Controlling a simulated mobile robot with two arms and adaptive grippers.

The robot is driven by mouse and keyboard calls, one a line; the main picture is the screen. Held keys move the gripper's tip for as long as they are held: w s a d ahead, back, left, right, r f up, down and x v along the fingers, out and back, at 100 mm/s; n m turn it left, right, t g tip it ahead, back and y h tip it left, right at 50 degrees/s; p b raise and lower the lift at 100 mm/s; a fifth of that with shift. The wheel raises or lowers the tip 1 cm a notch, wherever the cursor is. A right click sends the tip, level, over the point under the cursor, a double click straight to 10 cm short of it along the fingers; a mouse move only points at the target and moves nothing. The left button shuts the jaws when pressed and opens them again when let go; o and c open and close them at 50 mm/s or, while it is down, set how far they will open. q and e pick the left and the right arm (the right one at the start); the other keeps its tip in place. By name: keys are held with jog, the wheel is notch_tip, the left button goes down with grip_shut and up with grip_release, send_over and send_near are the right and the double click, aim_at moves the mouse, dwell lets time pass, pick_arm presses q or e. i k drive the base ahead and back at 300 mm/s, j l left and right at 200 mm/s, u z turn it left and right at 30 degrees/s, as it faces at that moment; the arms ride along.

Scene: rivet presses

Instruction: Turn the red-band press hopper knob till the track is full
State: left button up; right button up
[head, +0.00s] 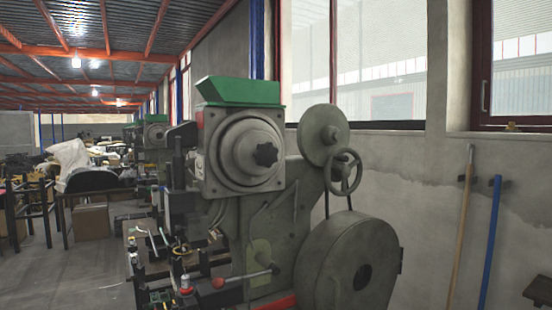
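A grey rivet press stands close in the middle of the head view. Its green hopper (238,92) sits on top of a round grey hopper housing (226,150). A dark star-shaped knob (265,155) is at the centre of the housing's face. A small red patch (200,119) shows at the housing's left edge, and a red strip (272,304) shows low on the press. Dark tooling (183,205) stands left of the housing. The track and how full it is cannot be made out. Neither of my grippers is in view; nothing touches the knob.
A handwheel (343,171) and a large flywheel (348,268) stick out at the press's right. A red-knobbed lever (232,279) juts out low in front. A similar green-topped press (155,134) stands behind. Two poles, one blue (489,245), lean on the right wall. Floor is open at left.

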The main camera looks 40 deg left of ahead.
aim_at(264, 154)
jog(key=u, duration=1.2)
